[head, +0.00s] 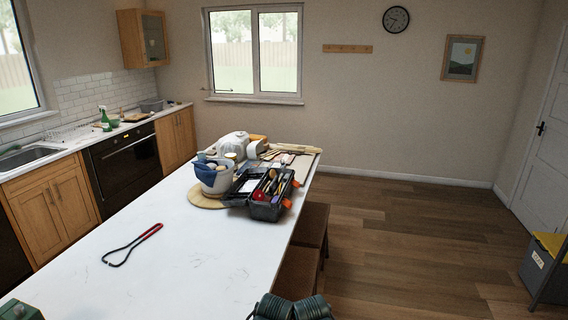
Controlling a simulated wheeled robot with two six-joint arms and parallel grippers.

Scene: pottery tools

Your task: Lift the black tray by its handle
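A black toolbox-like container (262,211) with orange latches stands at the right edge of the white table, past its middle. A black tray (236,194) shows at its left side, partly hidden among other things. Several brushes and wooden-handled tools lie in the black container. I cannot clearly make out the tray's handle or where the tray ends and the box begins. I see neither of my grippers clearly in this view, and nothing is touching the tray.
White appliances (233,143) stand behind. A bench (311,224) stands right.

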